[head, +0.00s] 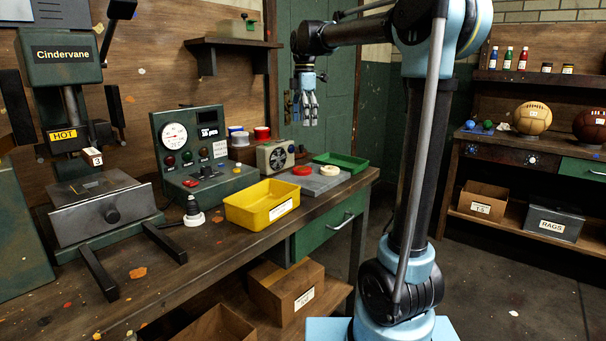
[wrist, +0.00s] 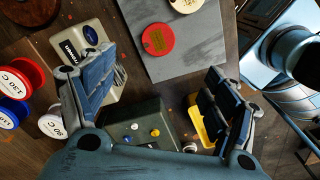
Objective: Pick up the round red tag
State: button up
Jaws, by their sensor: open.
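The round red tag (head: 302,171) lies flat on a grey slab (head: 318,184) toward the right end of the workbench. In the wrist view, the red tag (wrist: 158,39) lies beyond the fingertips, near the slab's edge, with faint writing on its face. A round cream tag (head: 329,171) lies beside it on the same slab and shows at the top of the wrist view (wrist: 187,5). My gripper (head: 308,118) hangs well above the bench, fingers pointing down. In the wrist view, my gripper (wrist: 159,65) has its fingers spread wide with nothing between them.
A yellow bin (head: 262,216) stands left of the slab, a green tray (head: 342,161) behind it. A beige radio-like box (head: 276,155) and a green control panel (head: 191,151) stand nearby. Red, blue and white spools (wrist: 20,80) show at left in the wrist view.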

send_over(303, 168)
jog(key=f, duration=1.1)
jog(key=shift+s+d+f, duration=0.2)
jog(key=shift+d+f, duration=0.05)
jog(key=shift+f, duration=0.1)
jog(key=shift+a+f, duration=0.2)
jog(key=shift+f, duration=2.4)
jog(key=c, duration=1.1)
